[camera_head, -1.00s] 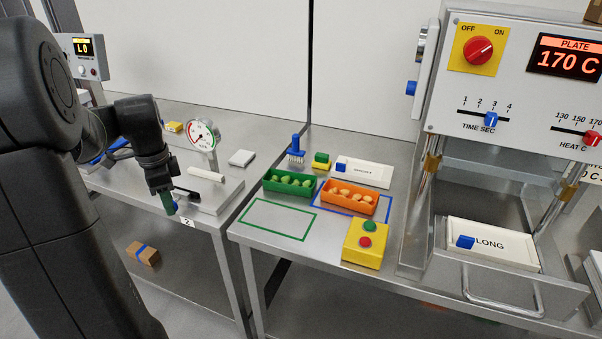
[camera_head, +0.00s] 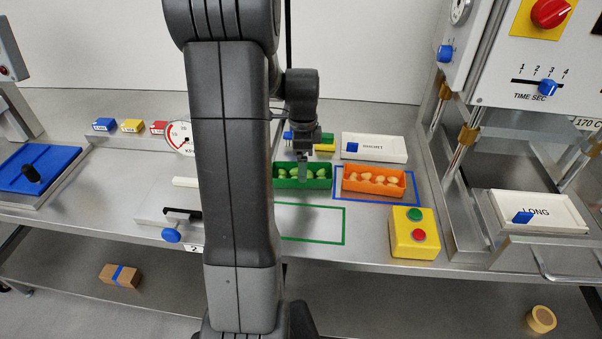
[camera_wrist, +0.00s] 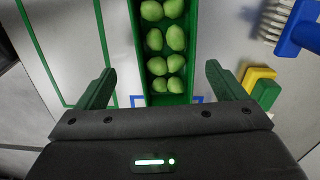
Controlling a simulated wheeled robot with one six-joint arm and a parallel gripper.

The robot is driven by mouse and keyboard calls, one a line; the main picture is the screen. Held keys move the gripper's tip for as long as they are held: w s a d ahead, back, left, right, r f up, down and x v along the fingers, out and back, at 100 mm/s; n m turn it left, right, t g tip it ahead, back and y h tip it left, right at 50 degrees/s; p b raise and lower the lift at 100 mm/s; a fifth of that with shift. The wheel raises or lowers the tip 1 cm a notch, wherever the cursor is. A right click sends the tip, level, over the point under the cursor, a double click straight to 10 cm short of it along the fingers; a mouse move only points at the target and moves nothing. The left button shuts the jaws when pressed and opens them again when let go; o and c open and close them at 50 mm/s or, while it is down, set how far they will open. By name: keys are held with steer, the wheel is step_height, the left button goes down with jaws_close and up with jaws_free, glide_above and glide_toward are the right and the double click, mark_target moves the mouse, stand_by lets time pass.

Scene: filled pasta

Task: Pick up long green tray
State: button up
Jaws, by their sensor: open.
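The long green tray (camera_head: 316,183) sits on the steel bench just behind the green outline, holding several green filled pasta pieces. In the wrist view the green tray (camera_wrist: 136,62) runs up the middle of the picture, between my fingers' lines. My gripper (camera_wrist: 152,88) is open, with one finger on each side of the tray and nothing held. In the head view my gripper (camera_head: 303,168) hangs over the tray, partly covering it. I cannot tell how far above the tray the fingertips are.
An orange tray (camera_head: 373,189) with pale pasta stands close right, by a blue outline. A yellow button box (camera_head: 412,246) stands in front of it. A blue brush (camera_wrist: 305,28) and a yellow-and-green block (camera_wrist: 262,82) lie near my gripper. The green outline (camera_head: 344,225) is empty where visible.

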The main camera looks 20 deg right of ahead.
steer(key=shift+w+d+f, duration=0.15)
steer(key=shift+f, duration=0.15)
steer(key=shift+w+f+p, duration=0.15)
steer(key=shift+f+p, duration=0.05)
steer(key=shift+f, duration=0.95)
steer(key=shift+w+f+p, duration=0.1)
steer(key=shift+f+p, duration=0.05)
steer(key=shift+f, duration=0.95)
steer(key=c, duration=1.2)
